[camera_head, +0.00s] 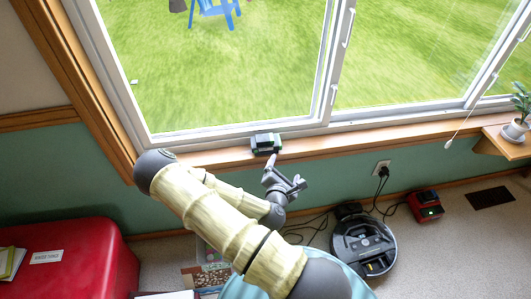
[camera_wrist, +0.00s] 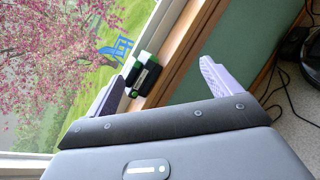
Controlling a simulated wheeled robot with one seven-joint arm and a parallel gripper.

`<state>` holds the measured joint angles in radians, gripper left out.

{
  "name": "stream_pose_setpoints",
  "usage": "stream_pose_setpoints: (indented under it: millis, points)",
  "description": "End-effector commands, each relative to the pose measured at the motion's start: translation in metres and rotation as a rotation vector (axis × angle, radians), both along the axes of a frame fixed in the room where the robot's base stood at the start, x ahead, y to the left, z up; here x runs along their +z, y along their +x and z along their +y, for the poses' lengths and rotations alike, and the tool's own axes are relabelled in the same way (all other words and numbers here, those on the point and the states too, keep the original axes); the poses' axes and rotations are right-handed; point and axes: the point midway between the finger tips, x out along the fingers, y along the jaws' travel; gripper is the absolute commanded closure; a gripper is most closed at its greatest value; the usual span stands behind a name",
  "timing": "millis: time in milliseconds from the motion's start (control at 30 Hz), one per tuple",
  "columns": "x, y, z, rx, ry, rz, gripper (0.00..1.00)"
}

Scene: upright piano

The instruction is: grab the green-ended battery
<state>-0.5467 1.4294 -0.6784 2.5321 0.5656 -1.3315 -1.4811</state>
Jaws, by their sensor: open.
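The battery (camera_head: 266,143) is a small dark block with green at its end and a pale label. It lies on the wooden windowsill, close to the window frame. In the wrist view the battery (camera_wrist: 143,74) shows black with green parts, between the two finger directions but nearer the left finger. My gripper (camera_head: 286,172) is just below and right of the battery in the head view. It is open and empty, and its pale fingers (camera_wrist: 162,72) stand wide apart. I cannot tell how far the fingertips are from the battery.
The windowsill (camera_head: 400,130) runs along the glass, and its stretch right of the battery is clear. A robot vacuum (camera_head: 363,246) and a red device (camera_head: 425,206) with cables are on the floor. A red piece of furniture (camera_head: 85,255) stands at left, and a potted plant (camera_head: 516,129) at right.

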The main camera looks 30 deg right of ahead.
Motion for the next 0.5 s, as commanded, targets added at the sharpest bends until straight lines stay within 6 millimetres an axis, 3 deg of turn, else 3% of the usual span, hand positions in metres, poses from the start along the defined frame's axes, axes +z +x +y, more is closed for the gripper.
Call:
stream_pose_setpoints:
  millis: [33, 300, 500]
  points:
    - [-0.015, 0.002, 0.001, 0.072, -0.111, 0.023, 0.11]
    - [-0.024, 0.018, 0.029, 0.406, -0.615, 0.08, 0.11]
    - [-0.021, 0.02, 0.037, 0.463, -0.699, 0.084, 0.11]
